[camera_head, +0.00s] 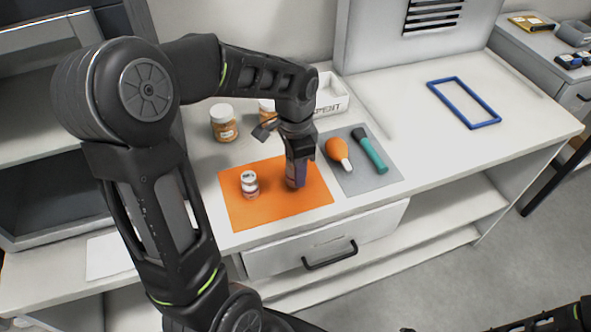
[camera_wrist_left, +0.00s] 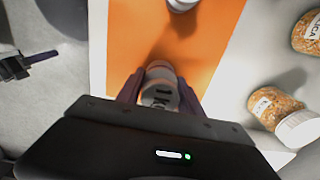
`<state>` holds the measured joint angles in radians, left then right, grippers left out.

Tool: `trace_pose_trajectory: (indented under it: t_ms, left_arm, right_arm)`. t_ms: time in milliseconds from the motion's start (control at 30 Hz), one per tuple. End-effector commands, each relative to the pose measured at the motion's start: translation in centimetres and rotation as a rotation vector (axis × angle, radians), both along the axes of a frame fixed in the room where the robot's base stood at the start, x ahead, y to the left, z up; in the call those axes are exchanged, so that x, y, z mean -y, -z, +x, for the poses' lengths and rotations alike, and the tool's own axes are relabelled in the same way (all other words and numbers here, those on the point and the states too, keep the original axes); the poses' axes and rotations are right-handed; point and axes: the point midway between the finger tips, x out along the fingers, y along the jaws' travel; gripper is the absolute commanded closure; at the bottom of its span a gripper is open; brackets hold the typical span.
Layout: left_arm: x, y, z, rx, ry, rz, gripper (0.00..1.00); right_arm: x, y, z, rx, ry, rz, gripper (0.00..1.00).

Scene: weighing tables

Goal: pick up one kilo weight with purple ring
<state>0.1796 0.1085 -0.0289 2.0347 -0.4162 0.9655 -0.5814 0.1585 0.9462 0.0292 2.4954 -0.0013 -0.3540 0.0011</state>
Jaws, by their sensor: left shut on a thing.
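My left gripper (camera_head: 296,184) points down over the right part of the orange mat (camera_head: 282,206). In the left wrist view its fingers (camera_wrist_left: 160,92) are shut on a white-topped weight (camera_wrist_left: 160,74) marked "1 K", the rest of the label cut off. Its ring is hidden, and I cannot tell whether it touches the mat. A second small white weight (camera_head: 249,184) with a dark reddish band stands on the mat's left part. It also shows at the top of the left wrist view (camera_wrist_left: 183,4). My right gripper (camera_wrist_left: 15,66) seems to show at the left edge there, its opening unclear.
Two jars with orange contents, one of them (camera_head: 223,122) clear of my arm, stand behind the mat. A white box (camera_head: 330,96) is behind my gripper. A grey mat (camera_head: 377,183) holds an orange-headed tool (camera_head: 338,152) and a green-handled tool (camera_head: 370,152). A blue frame (camera_head: 464,103) lies right.

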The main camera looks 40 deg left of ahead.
Motion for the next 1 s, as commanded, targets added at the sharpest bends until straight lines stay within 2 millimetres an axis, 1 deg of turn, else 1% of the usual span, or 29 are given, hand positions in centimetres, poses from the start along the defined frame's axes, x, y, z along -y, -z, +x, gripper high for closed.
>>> trace_pose_trajectory:
  t_ms: [467,567,667,767,1000]
  left_arm:
    - [0.0,-0.2,0.1,0.004,0.000,0.001,1.00]
    - [0.0,-0.5,0.1,0.005,0.000,0.002,1.00]
    - [0.0,-1.2,0.2,0.006,0.000,0.002,1.00]
    - [-0.1,-2.5,0.2,0.008,-0.001,0.002,1.00]
    - [0.0,-6.7,0.2,0.008,0.001,0.002,1.00]
  right_arm:
    - [0.0,0.0,0.0,0.000,0.000,0.000,0.64]
    - [0.0,0.0,0.0,0.000,0.000,0.000,0.64]
    - [0.0,0.1,0.0,0.000,0.000,0.000,0.64]
    - [0.0,0.2,0.0,0.000,0.000,0.000,0.64]
    - [0.0,0.4,0.0,0.000,0.000,0.000,0.64]
